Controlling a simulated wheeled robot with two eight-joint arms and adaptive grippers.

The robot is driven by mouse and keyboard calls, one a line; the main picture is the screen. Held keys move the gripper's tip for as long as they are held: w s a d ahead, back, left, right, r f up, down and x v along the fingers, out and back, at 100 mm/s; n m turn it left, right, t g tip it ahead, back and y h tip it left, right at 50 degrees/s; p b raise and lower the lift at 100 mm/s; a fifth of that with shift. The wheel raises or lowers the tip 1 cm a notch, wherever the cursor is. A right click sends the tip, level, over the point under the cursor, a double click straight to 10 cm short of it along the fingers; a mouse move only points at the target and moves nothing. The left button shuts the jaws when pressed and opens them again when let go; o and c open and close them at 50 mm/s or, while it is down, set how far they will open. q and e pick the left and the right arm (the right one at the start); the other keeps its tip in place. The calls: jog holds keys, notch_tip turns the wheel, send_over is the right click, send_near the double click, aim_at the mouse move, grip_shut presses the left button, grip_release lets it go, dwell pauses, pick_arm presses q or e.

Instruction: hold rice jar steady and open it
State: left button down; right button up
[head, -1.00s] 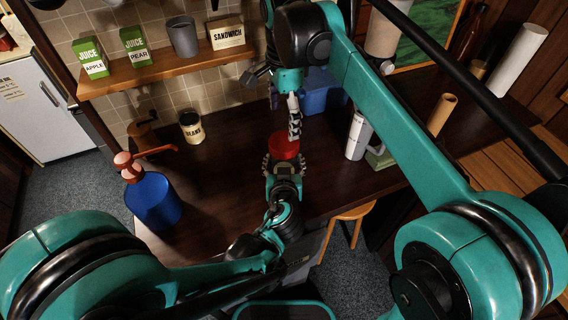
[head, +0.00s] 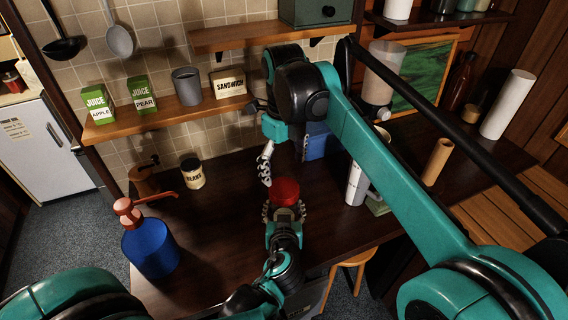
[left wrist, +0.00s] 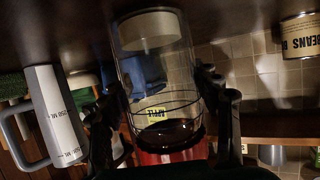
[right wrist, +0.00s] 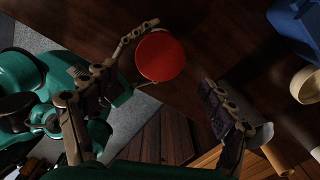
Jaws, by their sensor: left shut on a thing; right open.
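The rice jar is a clear glass jar (left wrist: 150,70) with a red lid; it appears upside down in the left wrist view. Its red lid (head: 285,191) shows from above in the head view. My left gripper (head: 284,212) is shut around the jar, with one finger on each side of it. My right gripper (head: 285,162) is open above the lid, its fingers spread apart. In the right wrist view the lid (right wrist: 160,57) lies between the spread fingers, nearer the left one.
A measuring jug (head: 357,184) and a blue container (head: 319,141) stand right of the jar. A beans can (head: 192,173) and a blue jug with a red top (head: 150,248) stand left. A shelf (head: 170,110) with juice cartons runs along the wall behind.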

aim_at(284, 187)
notch_tip(284, 187, down, 8)
jog(key=shift+r, duration=0.25)
